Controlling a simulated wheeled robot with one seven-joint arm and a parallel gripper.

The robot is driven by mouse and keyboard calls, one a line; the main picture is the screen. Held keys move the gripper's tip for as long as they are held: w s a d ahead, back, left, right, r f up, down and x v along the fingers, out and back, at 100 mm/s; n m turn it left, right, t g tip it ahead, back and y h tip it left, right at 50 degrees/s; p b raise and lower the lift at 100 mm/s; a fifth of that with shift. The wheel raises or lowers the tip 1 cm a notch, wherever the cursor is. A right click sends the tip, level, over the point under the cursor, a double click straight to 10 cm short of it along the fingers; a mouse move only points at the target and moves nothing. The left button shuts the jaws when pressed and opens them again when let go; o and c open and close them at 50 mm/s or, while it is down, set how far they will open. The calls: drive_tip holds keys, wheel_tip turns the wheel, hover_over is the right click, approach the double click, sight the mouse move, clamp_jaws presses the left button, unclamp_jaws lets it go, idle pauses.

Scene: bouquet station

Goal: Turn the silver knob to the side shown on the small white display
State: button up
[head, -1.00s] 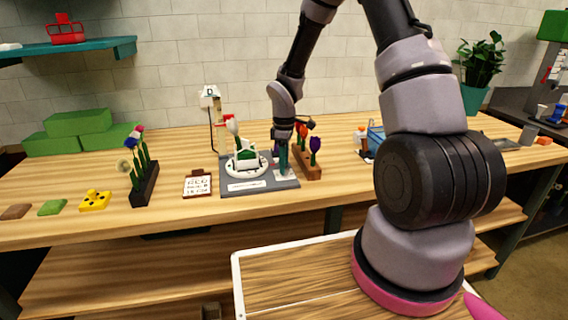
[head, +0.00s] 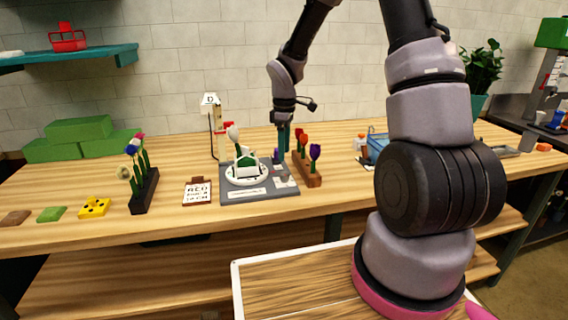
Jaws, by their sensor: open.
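A grey board (head: 232,197) on the bench carries a round white holder (head: 243,180) with a white tulip (head: 234,133) standing in it. Small pale parts (head: 284,182) sit on the board's right side; I cannot tell which of them is the silver knob or which way it points. A small white sign with a dark mark (head: 210,99) stands on a post behind the board; whether it is the display is unclear. My gripper (head: 284,150) points down above the board's back right, its teal fingers apart from the small pale parts. The finger gap is too small to see clearly.
A brown rack with red and purple tulips (head: 307,174) stands close right of my gripper. A lettered card (head: 197,191) lies left of the board. A black flower rack (head: 145,190) stands further left. Green blocks (head: 80,140) are at the back left.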

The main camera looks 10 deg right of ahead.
drive_tip(key=shift+r, duration=1.6)
drive_tip(key=s+d+r+m+t, duration=0.2)
drive_tip(key=s+r+m, duration=0.2)
drive_tip(key=r, duration=0.4)
drive_tip(key=s+d+r+m+t, duration=0.1)
drive_tip(key=s+d+r+m, duration=0.1)
drive_tip(key=s+r+m, duration=0.45)
drive_tip(key=s+d+r+m+t+y, duration=0.1)
drive_tip(key=s+r+m+t, duration=0.3)
drive_tip(key=s+r, duration=0.7)
drive_tip(key=shift+s+d+r+m+t+y, duration=0.15)
drive_tip(key=shift+s+d+m+t+y, duration=0.2)
drive_tip(key=shift+s+m, duration=0.65)
drive_tip(key=shift+w, duration=0.25)
